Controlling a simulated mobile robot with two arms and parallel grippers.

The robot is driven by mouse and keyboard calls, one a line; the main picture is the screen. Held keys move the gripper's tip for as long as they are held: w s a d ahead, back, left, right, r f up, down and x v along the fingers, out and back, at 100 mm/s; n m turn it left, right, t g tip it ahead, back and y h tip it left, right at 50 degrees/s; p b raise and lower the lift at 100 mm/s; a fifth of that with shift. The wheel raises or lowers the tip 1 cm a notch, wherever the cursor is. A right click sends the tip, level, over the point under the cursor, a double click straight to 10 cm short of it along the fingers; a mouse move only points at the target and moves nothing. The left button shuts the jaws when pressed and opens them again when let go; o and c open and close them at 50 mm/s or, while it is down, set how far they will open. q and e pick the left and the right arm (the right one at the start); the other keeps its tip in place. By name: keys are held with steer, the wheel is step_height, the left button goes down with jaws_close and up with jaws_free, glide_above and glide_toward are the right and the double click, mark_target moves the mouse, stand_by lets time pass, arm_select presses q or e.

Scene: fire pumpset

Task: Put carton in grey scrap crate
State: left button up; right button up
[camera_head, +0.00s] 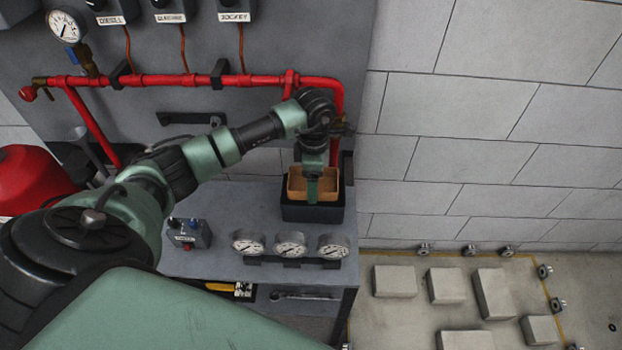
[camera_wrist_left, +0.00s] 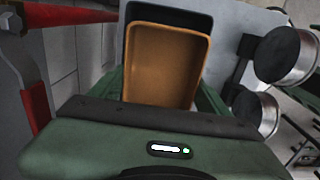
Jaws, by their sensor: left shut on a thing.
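The carton (camera_head: 298,186) is an open-topped tan box, upright as far as I can see. My left gripper (camera_head: 313,187) points down and is shut on it. In the left wrist view the carton (camera_wrist_left: 163,68) fills the space between the green fingers of my left gripper (camera_wrist_left: 160,95). The dark grey scrap crate (camera_head: 313,213) stands on the bench directly below the carton. The crate's dark rim shows behind the carton in the left wrist view (camera_wrist_left: 178,14). I cannot tell whether the carton's base touches the crate floor; that is hidden. My right gripper is not in view.
The crate sits near the right end of the grey bench (camera_head: 225,205). Several round gauges (camera_head: 290,244) stand in front of it, and a small switch box (camera_head: 188,234) is to the left. A red pipe (camera_head: 336,105) runs along the panel behind my arm.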

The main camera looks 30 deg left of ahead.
arm_select(q)
steer(key=o, duration=1.4)
steer(key=shift+o, duration=1.4)
steer(key=shift+r, duration=0.1)
step_height(320, 180, up, 8)
steer(key=b, duration=0.2)
steer(key=shift+s+a, duration=0.1)
